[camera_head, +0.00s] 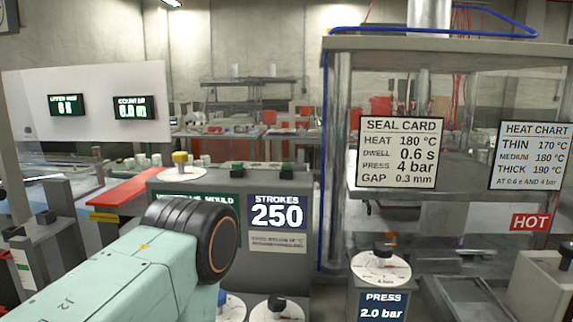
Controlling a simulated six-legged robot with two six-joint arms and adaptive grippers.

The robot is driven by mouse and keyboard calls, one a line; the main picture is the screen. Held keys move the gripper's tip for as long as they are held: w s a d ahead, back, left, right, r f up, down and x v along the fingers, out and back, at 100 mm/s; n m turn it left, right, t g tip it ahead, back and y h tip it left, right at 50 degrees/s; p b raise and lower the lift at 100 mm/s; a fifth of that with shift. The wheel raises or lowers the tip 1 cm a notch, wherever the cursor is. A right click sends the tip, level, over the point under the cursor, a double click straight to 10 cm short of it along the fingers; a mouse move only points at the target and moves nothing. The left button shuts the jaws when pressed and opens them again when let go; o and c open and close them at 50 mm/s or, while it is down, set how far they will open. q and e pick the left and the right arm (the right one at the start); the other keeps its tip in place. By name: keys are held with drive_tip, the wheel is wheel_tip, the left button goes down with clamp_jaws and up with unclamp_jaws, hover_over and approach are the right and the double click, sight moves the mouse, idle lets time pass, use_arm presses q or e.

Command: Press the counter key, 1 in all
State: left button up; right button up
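A white panel at the left carries two dark displays with pale green digits. The right one appears to be headed COUNTER (135,106); its small digits are blurred. A grey console (280,241) stands at the centre. On its top are a yellow button (180,158) on a white disc and two small dark green-black keys, one left (237,168) and one right (287,170). I cannot tell which of these is the counter key. My turquoise left arm comes in from the lower left and covers part of the console's front. Neither gripper shows.
A plate reading STROKES 250 (277,212) is on the console's front. Right of it stands a press frame with a seal card (400,152), a heat chart (532,156) and a red HOT sign (530,222). A dial (381,268) stands on a PRESS 2.0 bar post.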

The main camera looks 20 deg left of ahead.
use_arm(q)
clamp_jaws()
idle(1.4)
